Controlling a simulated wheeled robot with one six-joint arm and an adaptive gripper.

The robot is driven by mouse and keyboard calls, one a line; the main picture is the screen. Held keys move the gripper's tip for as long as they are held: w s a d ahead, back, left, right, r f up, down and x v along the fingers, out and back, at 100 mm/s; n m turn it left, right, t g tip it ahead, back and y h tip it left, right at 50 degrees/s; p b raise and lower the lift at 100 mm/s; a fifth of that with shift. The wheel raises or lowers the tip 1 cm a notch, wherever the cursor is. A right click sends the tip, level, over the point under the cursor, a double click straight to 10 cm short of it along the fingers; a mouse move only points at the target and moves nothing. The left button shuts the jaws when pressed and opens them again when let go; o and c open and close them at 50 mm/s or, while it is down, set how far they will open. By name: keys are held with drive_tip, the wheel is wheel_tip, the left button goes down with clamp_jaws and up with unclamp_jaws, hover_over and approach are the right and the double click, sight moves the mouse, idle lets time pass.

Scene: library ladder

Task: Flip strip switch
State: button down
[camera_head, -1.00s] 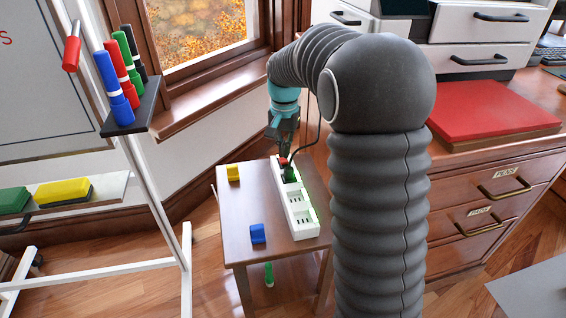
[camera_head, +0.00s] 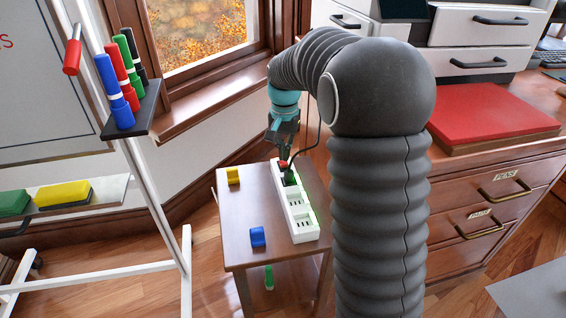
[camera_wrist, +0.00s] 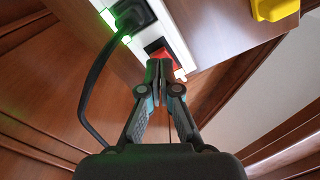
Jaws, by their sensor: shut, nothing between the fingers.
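A white power strip (camera_head: 300,218) lies along the right side of a small wooden table (camera_head: 235,205). Its red switch (camera_wrist: 160,58) is at the far end, beside a black plug (camera_wrist: 132,14) with a cord. The switch also shows in the head view (camera_head: 283,164). My gripper (camera_wrist: 159,78) is shut and empty, with its fingertips right at the red switch. I cannot tell whether they touch it, and they hide its lower part. In the head view my gripper (camera_head: 283,155) points down over the far end. A green glow shows along the strip's edge.
A yellow block (camera_head: 233,175) and a blue block (camera_head: 257,236) stand on the table's left half. A whiteboard stand with a marker holder (camera_head: 133,110) is at left. A wooden desk (camera_head: 480,170) with drawers is at right, and the window wall is behind.

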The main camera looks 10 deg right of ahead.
sight(284, 164)
drive_tip(key=shift+f+b, duration=0.65)
drive_tip(key=shift+f, duration=0.55)
idle(1.0)
drive_tip(key=shift+r+p, duration=3)
drive_tip(key=shift+r, duration=0.6)
drive_tip(key=shift+f, duration=0.1)
drive_tip(key=shift+w+n, duration=0.15)
drive_tip(key=shift+n, duration=1.05)
drive_tip(key=s+f, duration=0.2)
drive_tip(key=s, duration=0.1)
drive_tip(key=shift+f, duration=0.3)
drive_tip(key=s+r+n+t, duration=0.1)
drive_tip(key=s+r+t, duration=0.1)
drive_tip(key=s, duration=0.7)
drive_tip(key=s+r+n+t, duration=0.1)
drive_tip(key=s+r, duration=0.3)
drive_tip(key=s, duration=0.5)
drive_tip(key=s+r+n+t, duration=0.1)
drive_tip(key=s+r+t, duration=0.1)
drive_tip(key=s, duration=0.7)
drive_tip(key=shift+s+r+n+t, duration=0.3)
drive_tip(key=shift+s+r, duration=0.1)
drive_tip(key=shift+r, duration=0.4)
